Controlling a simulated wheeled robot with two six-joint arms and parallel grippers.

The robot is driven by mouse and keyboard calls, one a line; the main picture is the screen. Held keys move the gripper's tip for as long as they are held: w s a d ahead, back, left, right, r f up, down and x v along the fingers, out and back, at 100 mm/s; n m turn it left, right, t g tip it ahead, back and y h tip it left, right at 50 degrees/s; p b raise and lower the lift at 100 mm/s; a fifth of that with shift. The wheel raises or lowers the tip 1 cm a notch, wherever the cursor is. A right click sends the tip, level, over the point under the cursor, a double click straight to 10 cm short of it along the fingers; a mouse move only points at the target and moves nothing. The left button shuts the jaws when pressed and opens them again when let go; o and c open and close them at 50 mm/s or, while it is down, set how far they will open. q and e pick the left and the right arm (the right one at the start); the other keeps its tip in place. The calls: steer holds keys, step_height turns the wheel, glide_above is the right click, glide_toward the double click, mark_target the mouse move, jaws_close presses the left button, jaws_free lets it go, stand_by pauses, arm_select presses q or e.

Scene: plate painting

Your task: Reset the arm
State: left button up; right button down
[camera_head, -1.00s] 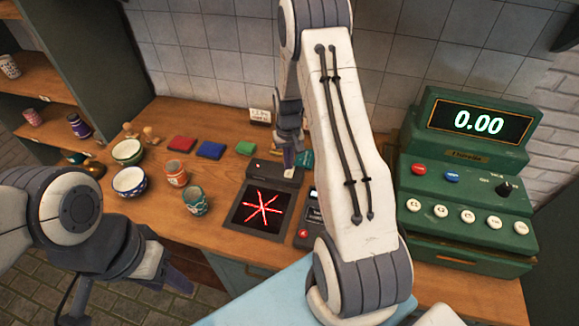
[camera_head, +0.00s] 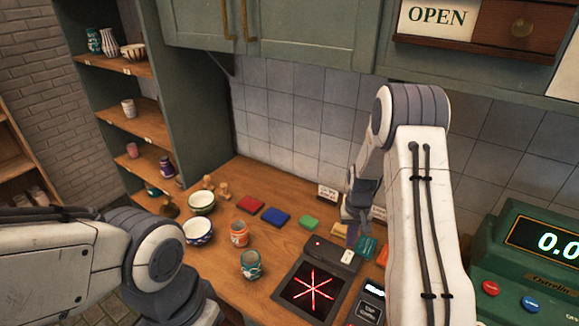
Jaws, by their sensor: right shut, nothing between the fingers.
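My right arm rises from the bottom right of the head view and bends over at the top. Its gripper (camera_head: 350,214) points down near the back of the counter, shut and empty, just above the black scanner-like device (camera_head: 330,258) and the small coloured cards (camera_head: 367,247). My left arm comes in from the left edge. Its elbow shows at the lower left, and its gripper is out of the picture.
The wooden counter (camera_head: 262,283) holds bowls (camera_head: 198,231), an orange cup (camera_head: 239,233), a teal cup (camera_head: 251,265) and coloured pads (camera_head: 275,216). A black panel with a red star (camera_head: 311,290) lies in front. A green cash register (camera_head: 527,268) stands at right. Shelves (camera_head: 135,124) stand at left.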

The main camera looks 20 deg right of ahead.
steer(key=s+a+r+n+b, duration=0.2)
steer(key=s+a+r, duration=0.1)
steer(key=a, duration=0.4)
steer(key=s+a+r+n+b, duration=0.2)
steer(key=a+r, duration=0.1)
steer(key=a, duration=0.4)
steer(key=s+a+r+n+b, duration=0.1)
steer(key=s+a+r+b, duration=0.15)
steer(key=a, duration=0.45)
steer(key=s+a+n+b, duration=0.1)
steer(key=s+a+n, duration=0.2)
steer(key=s, duration=0.6)
steer(key=s+a+r+n+y+b, duration=0.1)
steer(key=s+a, duration=0.3)
steer(key=s, duration=0.6)
steer(key=shift+a+r+n+b, duration=0.2)
steer(key=shift+r+n+b, duration=0.1)
steer(key=shift+n+b, duration=0.5)
